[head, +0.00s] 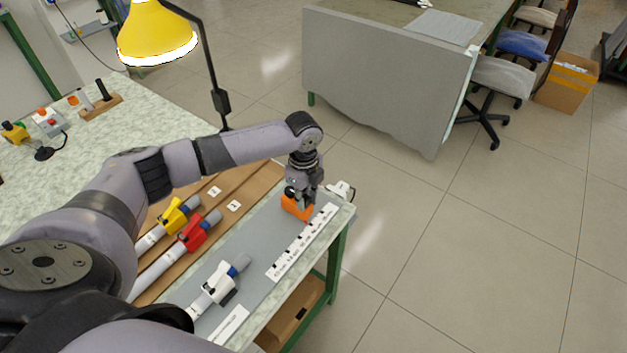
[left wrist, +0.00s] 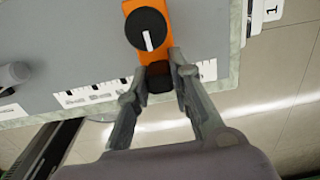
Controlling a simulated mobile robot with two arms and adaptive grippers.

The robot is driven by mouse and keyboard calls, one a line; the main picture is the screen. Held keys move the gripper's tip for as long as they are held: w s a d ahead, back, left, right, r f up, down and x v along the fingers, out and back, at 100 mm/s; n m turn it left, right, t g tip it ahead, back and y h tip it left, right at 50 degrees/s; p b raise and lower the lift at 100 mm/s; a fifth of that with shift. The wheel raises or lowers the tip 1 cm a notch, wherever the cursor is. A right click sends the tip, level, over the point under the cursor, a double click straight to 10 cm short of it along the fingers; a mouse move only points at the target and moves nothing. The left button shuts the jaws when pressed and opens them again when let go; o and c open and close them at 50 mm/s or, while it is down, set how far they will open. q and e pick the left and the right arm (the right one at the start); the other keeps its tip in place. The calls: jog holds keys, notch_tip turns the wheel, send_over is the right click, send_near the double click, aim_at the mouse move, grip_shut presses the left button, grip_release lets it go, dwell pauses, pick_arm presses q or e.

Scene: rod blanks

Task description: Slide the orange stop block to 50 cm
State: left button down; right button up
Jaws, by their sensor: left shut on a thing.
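The orange stop block (head: 295,208) sits on the grey plate at the far end of the bench, beside a white scale strip (head: 292,252). In the left wrist view the block (left wrist: 130,62) has a round black knob (left wrist: 148,30) with a white line on top. My left gripper (head: 303,196) points down and is shut on the block; its fingers (left wrist: 158,80) lie on both sides of the block's dark end. The scale (left wrist: 92,93) runs under the fingers, partly hidden, and its numbers are too small to read surely. My right gripper is not in view.
Rods with yellow (head: 174,216), red (head: 194,232) and white (head: 220,286) clamps lie left of the scale. A yellow lamp (head: 155,35) stands behind my left arm. The bench edge is close to the right of the scale, with open floor beyond.

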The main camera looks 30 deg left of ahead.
pick_arm(q)
jog(key=s+p, duration=0.2)
jog(key=s, duration=0.1)
jog(key=s+a+p, duration=0.1)
jog(key=s+p, duration=0.1)
jog(key=s, duration=0.1)
jog(key=s+p, duration=0.2)
jog(key=s, duration=0.1)
jog(key=shift+a+r, duration=0.15)
jog(key=shift+s, duration=0.3)
jog(key=shift+w, duration=0.1)
jog(key=c, duration=1.4)
grip_release()
jog(key=shift+c, duration=0.2)
